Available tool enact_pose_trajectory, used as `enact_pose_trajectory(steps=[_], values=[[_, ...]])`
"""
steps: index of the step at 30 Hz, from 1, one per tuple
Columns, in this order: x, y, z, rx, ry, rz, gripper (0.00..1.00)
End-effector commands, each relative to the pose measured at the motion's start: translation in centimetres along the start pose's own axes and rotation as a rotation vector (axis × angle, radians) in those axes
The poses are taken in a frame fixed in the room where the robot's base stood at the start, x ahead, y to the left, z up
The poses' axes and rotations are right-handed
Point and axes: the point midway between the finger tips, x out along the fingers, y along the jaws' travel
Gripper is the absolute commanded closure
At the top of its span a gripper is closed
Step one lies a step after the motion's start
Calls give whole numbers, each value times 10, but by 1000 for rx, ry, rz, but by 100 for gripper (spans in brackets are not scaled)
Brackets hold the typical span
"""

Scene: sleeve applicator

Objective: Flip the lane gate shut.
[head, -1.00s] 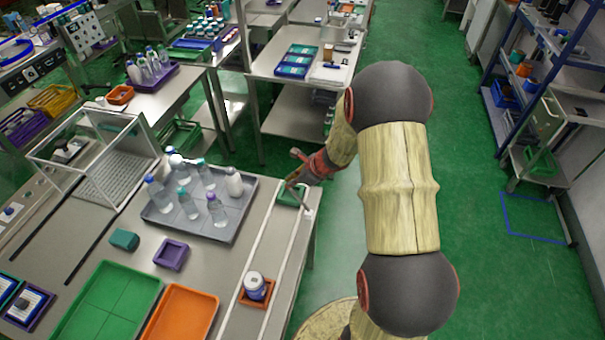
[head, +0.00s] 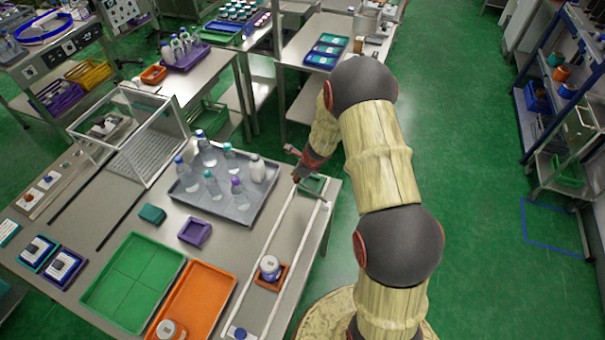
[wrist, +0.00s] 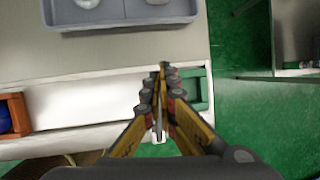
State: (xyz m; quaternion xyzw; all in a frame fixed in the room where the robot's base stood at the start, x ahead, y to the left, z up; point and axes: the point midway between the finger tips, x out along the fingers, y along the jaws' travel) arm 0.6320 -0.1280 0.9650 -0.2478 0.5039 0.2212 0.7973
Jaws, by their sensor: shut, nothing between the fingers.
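The lane is a pale strip between two white rails (head: 265,245) along the table's right side. Its floor also shows in the wrist view (wrist: 85,103). A green square tray (head: 314,185) sits at its far end, and it is right of my fingers in the wrist view (wrist: 198,88). My gripper (head: 296,174) is shut and empty, over the lane's far end beside that tray. In the wrist view its fingertips (wrist: 163,68) meet. A small pale piece (wrist: 160,137) shows below the fingers. The gate is not clearly made out; my gripper and arm hide part of that end.
A white jar (head: 270,265) stands in an orange holder (head: 280,281) in the lane. Left of the lane are a grey tray (head: 240,213) of bottles, a purple box (head: 195,232), an orange tray (head: 215,290) and a green tray (head: 130,285). Green floor lies right.

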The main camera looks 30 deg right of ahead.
Motion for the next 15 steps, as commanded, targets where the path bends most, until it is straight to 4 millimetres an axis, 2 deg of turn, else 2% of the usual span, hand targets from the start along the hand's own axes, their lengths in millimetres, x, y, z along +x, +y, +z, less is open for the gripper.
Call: enact_pose_trajectory(steps=[1,6,15], values=[[12,3,2,-2,0,2,100],[39,8,8,-2,0,1,100],[76,15,10,-1,0,1,100]])
